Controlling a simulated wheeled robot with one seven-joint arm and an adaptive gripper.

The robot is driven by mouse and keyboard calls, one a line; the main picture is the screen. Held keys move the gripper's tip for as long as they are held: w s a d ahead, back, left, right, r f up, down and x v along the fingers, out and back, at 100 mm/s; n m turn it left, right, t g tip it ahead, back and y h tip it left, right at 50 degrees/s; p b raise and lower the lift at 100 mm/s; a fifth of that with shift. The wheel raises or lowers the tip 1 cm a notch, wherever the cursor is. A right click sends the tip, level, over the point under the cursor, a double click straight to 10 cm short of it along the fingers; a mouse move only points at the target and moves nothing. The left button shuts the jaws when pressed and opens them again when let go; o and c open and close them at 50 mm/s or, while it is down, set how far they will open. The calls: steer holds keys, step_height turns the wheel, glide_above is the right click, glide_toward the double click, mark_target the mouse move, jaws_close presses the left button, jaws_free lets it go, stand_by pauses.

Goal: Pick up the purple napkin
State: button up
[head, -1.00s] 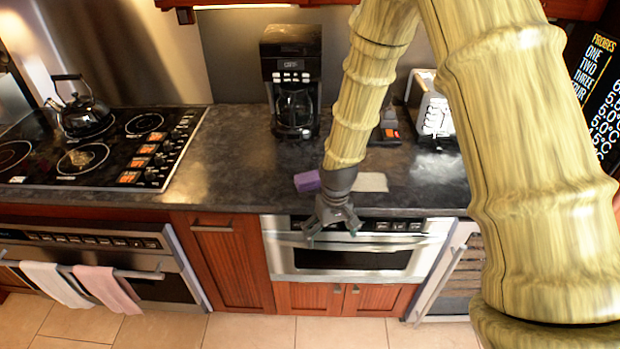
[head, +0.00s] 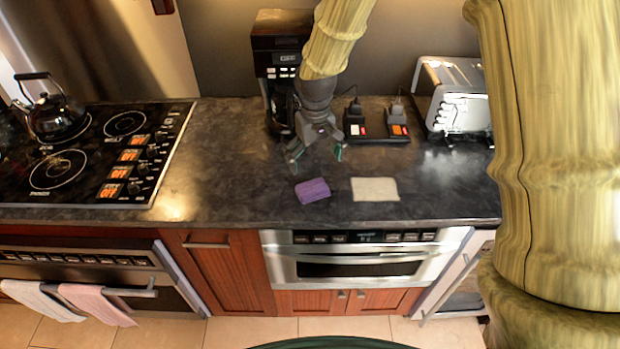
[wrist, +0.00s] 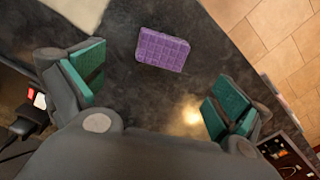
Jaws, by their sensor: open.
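The purple napkin (head: 313,190) is a small folded block lying flat on the dark countertop, left of a cream cloth (head: 375,189). My gripper (head: 316,156) is above the counter, behind the napkin and in front of the coffee maker. Its fingers are spread and empty. In the wrist view the napkin (wrist: 162,50) lies beyond the fingertips, between the lines of the two green-padded fingers and apart from both. All of the napkin's top is visible there.
A coffee maker (head: 283,75) stands behind my gripper. Two black chargers (head: 377,125) and a silver toaster (head: 452,95) stand at the back right. A stove with a kettle (head: 57,115) is at the left. The counter left of the napkin is clear.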

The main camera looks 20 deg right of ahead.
steer(key=shift+w+a+f, duration=0.1)
steer(key=shift+w+f, duration=0.15)
steer(key=p, duration=0.2)
glide_above(313, 186)
steer(key=shift+w+d+f, duration=0.1)
steer(key=shift+f, duration=1.1)
steer(key=shift+w+d+f, duration=0.1)
steer(key=shift+f, duration=1.05)
steer(key=shift+s+f, duration=0.15)
steer(key=shift+a+f+p, duration=0.1)
steer(key=shift+f+p, duration=0.2)
steer(key=shift+f, duration=0.05)
step_height(313, 186, down, 2)
steer(key=shift+a+f+p, duration=0.1)
steer(key=shift+p, duration=0.7)
steer(key=shift+f+p, duration=0.35)
steer(key=shift+f, duration=0.8)
